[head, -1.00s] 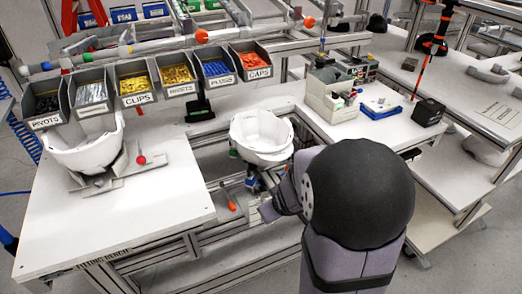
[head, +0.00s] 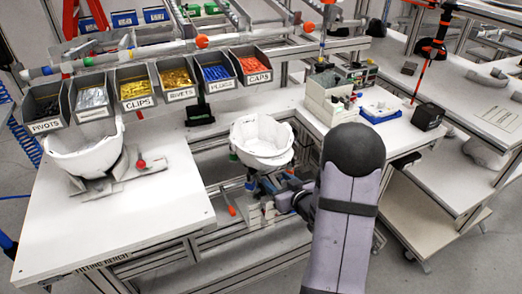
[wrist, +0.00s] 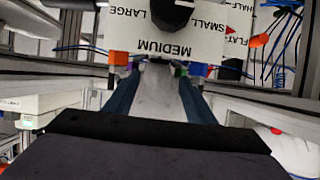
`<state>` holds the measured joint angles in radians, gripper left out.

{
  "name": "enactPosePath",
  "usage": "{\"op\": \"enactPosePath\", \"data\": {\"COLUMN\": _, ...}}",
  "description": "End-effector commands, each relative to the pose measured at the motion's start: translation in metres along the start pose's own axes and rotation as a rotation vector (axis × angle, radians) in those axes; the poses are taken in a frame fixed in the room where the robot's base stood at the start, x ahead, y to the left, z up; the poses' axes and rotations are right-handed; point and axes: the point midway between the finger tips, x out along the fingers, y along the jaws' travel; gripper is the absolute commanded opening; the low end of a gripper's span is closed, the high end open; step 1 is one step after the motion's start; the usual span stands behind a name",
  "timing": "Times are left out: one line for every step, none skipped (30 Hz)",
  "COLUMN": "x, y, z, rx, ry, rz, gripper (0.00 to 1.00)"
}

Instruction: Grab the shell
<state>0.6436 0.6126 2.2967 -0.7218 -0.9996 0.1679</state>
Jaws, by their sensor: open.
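A white helmet shell (head: 262,142) hangs open side up on a stand at the middle of the head view, beyond the white bench. A second white shell (head: 82,158) sits at the left on a grey fixture with a red knob. My gripper (head: 278,196) is low, below and slightly right of the middle shell, apart from it. My arm partly hides the gripper. In the wrist view, its two blue fingers (wrist: 160,88) stand apart with nothing clear between them. I cannot make out the middle shell surely in the wrist view.
A sign (wrist: 175,40) lettered LARGE, MEDIUM and SMALL lies ahead in the wrist view. Labelled part bins (head: 140,90) line the back of the bench (head: 125,225). A side table (head: 350,125) with a box and blue tray stands right of the middle shell. Metal rails lie underneath.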

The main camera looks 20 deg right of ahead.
Motion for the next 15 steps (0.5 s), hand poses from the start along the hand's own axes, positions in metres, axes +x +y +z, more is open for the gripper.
{"op": "enactPosePath", "data": {"x": 0.003, "y": 0.000, "z": 0.000, "rx": 0.000, "ry": -0.001, "rz": -0.001, "gripper": 0.50}}
{"op": "enactPosePath", "data": {"x": 0.006, "y": 0.000, "z": 0.000, "rx": 0.000, "ry": -0.002, "rz": -0.001, "gripper": 0.50}}
{"op": "enactPosePath", "data": {"x": 0.009, "y": 0.000, "z": 0.000, "rx": 0.000, "ry": -0.002, "rz": 0.000, "gripper": 0.50}}
{"op": "enactPosePath", "data": {"x": 0.011, "y": 0.000, "z": -0.001, "rx": -0.001, "ry": -0.002, "rz": 0.000, "gripper": 0.50}}
{"op": "enactPosePath", "data": {"x": 0.014, "y": -0.001, "z": -0.001, "rx": -0.001, "ry": -0.002, "rz": -0.001, "gripper": 0.50}}
{"op": "enactPosePath", "data": {"x": 0.016, "y": -0.001, "z": 0.000, "rx": -0.001, "ry": -0.003, "rz": -0.001, "gripper": 0.50}}
{"op": "enactPosePath", "data": {"x": 0.018, "y": -0.001, "z": 0.000, "rx": -0.001, "ry": -0.002, "rz": -0.001, "gripper": 0.50}}
{"op": "enactPosePath", "data": {"x": 0.018, "y": 0.000, "z": 0.000, "rx": -0.002, "ry": -0.002, "rz": 0.000, "gripper": 0.50}}
{"op": "enactPosePath", "data": {"x": 0.019, "y": 0.000, "z": 0.000, "rx": -0.002, "ry": -0.002, "rz": 0.000, "gripper": 0.50}}
{"op": "enactPosePath", "data": {"x": 0.019, "y": 0.000, "z": 0.000, "rx": -0.002, "ry": -0.001, "rz": 0.001, "gripper": 0.50}}
{"op": "enactPosePath", "data": {"x": 0.019, "y": 0.000, "z": -0.001, "rx": -0.002, "ry": -0.002, "rz": 0.001, "gripper": 0.50}}
{"op": "enactPosePath", "data": {"x": 0.020, "y": 0.000, "z": -0.001, "rx": -0.002, "ry": -0.002, "rz": 0.001, "gripper": 0.50}}
{"op": "enactPosePath", "data": {"x": 0.021, "y": 0.000, "z": -0.001, "rx": -0.002, "ry": -0.002, "rz": 0.001, "gripper": 0.50}}
{"op": "enactPosePath", "data": {"x": 0.023, "y": 0.001, "z": -0.002, "rx": -0.002, "ry": -0.002, "rz": 0.000, "gripper": 0.50}}
{"op": "enactPosePath", "data": {"x": 0.026, "y": 0.001, "z": -0.003, "rx": -0.001, "ry": -0.002, "rz": 0.000, "gripper": 0.50}}
